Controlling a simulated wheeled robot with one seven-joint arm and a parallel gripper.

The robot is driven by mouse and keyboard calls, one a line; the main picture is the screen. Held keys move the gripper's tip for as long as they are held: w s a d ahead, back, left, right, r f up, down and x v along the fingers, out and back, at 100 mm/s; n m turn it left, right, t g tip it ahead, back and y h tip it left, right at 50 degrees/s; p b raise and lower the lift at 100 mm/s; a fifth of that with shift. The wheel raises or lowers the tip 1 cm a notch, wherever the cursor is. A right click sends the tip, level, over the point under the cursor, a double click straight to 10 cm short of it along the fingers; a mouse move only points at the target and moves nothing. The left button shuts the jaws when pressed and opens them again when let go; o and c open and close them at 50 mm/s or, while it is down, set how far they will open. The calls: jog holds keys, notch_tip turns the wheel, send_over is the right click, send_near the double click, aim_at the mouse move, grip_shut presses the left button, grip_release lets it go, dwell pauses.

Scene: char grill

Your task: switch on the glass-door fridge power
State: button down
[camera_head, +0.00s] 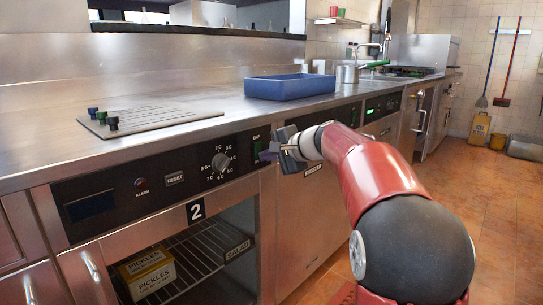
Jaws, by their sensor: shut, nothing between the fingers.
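The glass-door fridge (196,212), marked 2, stands at the lower left with shelves and boxes visible inside. Its black control panel (110,203) carries a dark display, an alarm lamp, a reset button and a temperature dial (221,162). At the panel's right end is a small switch (256,146) with a green part, partly hidden by my gripper. My gripper (268,155) is shut and empty, its tips at or just in front of that switch. I cannot tell whether they touch it.
A blue tray (290,88) sits on the steel counter (190,112) above. A metal plate with several small knobs (140,120) lies to its left. A freezer panel (316,130) adjoins on the right.

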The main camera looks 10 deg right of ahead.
jog(key=shift+w+a+f, duration=0.1)
jog(key=shift+w+a, duration=0.05)
dwell(0.4)
jog(key=shift+r+p, duration=0.6)
jog(key=shift+r, duration=0.4)
jog(key=shift+f, duration=0.15)
